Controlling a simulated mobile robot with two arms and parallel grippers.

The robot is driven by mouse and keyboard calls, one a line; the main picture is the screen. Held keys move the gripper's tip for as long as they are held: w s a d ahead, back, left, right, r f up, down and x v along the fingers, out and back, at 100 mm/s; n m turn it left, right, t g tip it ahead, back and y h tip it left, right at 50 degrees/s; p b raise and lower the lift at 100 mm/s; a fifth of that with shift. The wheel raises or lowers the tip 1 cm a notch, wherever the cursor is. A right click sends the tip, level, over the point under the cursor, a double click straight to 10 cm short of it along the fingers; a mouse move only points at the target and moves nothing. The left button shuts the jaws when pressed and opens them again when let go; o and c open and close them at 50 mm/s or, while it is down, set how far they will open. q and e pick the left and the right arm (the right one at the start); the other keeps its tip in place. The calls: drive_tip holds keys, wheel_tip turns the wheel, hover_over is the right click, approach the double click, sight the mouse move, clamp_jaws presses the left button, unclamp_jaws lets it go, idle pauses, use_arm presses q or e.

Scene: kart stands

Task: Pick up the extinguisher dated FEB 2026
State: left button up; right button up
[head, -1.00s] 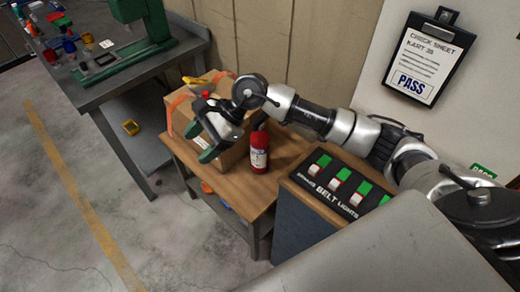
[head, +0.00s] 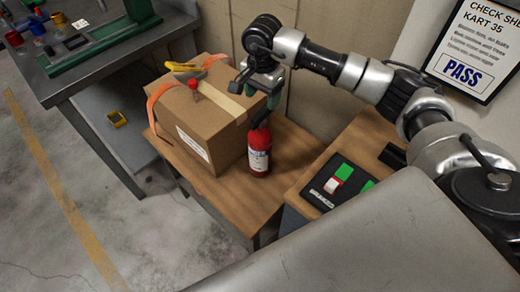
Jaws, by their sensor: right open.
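A small red extinguisher (head: 259,155) with a black top and a white label stands upright on the wooden table (head: 230,197), just right of the cardboard box. The label's print is too small to read, so I cannot tell its date. My right gripper (head: 260,92) is above and slightly behind the extinguisher's top in the picture, open and empty. It appears apart from the extinguisher. One finger shows a green pad; the fingers partly overlap the box's back corner in view. My left gripper is not in view.
A cardboard box (head: 215,140) with orange straps, a yellow-handled tool (head: 184,67) and a small red item on top fills the table's left side. A switch panel (head: 322,190) is at right. A grey workbench (head: 90,75) stands at left. A clipboard (head: 470,45) hangs on the wall.

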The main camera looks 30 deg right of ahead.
sight(260, 117)
drive_tip(key=f, duration=0.3)
drive_tip(key=shift+s, duration=0.25)
drive_tip(key=f, duration=0.1)
drive_tip(key=f+p, duration=0.1)
drive_tip(key=f, duration=0.1)
drive_tip(key=a+f+p, duration=0.1)
drive_tip(key=f, duration=0.1)
drive_tip(key=shift+s, duration=0.3)
drive_tip(key=shift+f, duration=0.25)
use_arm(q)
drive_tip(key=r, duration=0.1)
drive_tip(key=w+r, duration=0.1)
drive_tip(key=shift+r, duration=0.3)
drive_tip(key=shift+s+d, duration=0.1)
use_arm(e)
drive_tip(key=shift+c, duration=0.5)
clamp_jaws()
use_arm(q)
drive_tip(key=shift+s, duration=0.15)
use_arm(e)
drive_tip(key=shift+w+r, duration=0.1)
drive_tip(key=shift+w, duration=0.05)
